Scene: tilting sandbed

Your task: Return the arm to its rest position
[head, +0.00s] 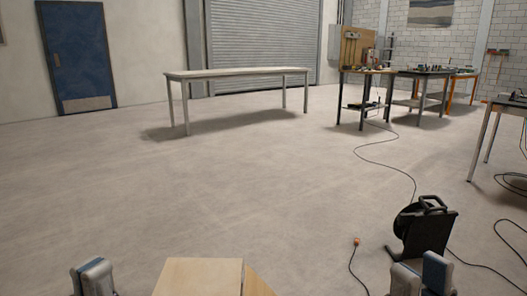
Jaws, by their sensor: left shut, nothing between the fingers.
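My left gripper (93,279) shows at the bottom left edge of the head view, with only its grey-blue finger tips in the frame. They are together and hold nothing. My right gripper (421,277) shows at the bottom right, its grey and blue parts cut off by the lower edge. I cannot tell whether its fingers are apart. The arms behind both grippers are out of view.
A light wooden panel or box (198,277) lies between the grippers at the bottom. A black cable reel (424,228) stands just behind my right gripper, its cable trailing on the floor. A long table (238,72) and cluttered workbenches (423,73) stand farther back. The middle floor is clear.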

